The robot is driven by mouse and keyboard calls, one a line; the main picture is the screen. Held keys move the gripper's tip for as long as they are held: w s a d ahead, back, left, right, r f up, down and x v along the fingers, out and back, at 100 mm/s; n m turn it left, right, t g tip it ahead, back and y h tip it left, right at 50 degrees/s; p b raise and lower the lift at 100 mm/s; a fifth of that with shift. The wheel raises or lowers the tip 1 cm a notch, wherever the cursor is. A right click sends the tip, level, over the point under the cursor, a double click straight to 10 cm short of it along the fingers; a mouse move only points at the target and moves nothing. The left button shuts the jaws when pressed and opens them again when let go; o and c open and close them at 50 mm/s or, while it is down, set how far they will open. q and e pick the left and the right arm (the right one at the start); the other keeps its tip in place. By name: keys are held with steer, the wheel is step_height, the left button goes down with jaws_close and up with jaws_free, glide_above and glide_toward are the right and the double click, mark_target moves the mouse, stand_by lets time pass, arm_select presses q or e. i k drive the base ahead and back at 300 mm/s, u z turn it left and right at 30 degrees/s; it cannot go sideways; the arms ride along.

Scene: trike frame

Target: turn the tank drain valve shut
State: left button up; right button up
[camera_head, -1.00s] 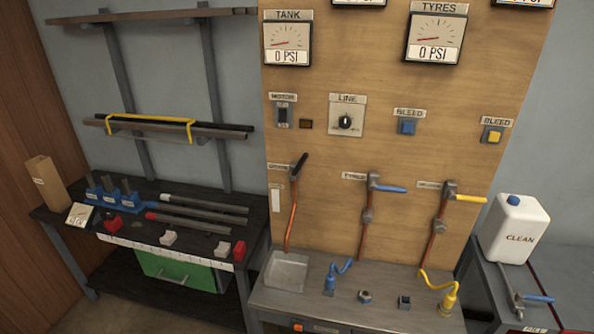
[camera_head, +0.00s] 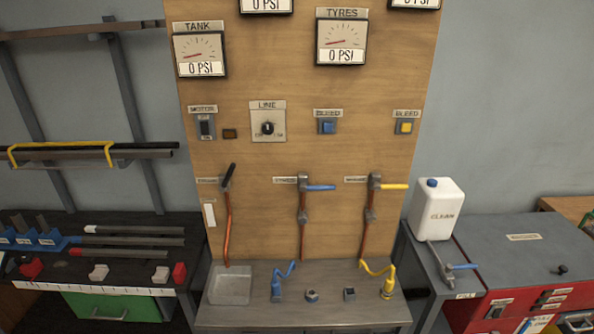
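The drain valve (camera_head: 228,178) is on the left of the wooden panel, with a black lever tilted up and to the right. A copper pipe (camera_head: 228,235) runs down from it to a grey tray (camera_head: 230,287) on the bench. A small label beside the valve is too small to read surely. The tank gauge (camera_head: 199,55) above reads 0 PSI. Neither of my grippers shows in the head view.
Two more valves, with a blue lever (camera_head: 319,187) and a yellow lever (camera_head: 394,186), stand to the right on the panel. Coiled hoses and small fittings sit on the bench (camera_head: 300,324). A white jug (camera_head: 436,208) and red cabinet (camera_head: 480,312) are at right, a dark shelf bench (camera_head: 150,228) at left.

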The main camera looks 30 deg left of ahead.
mark_target(223, 187)
steer(key=z, duration=0.25)
steer(key=i, duration=0.4)
steer(key=u, duration=2.25)
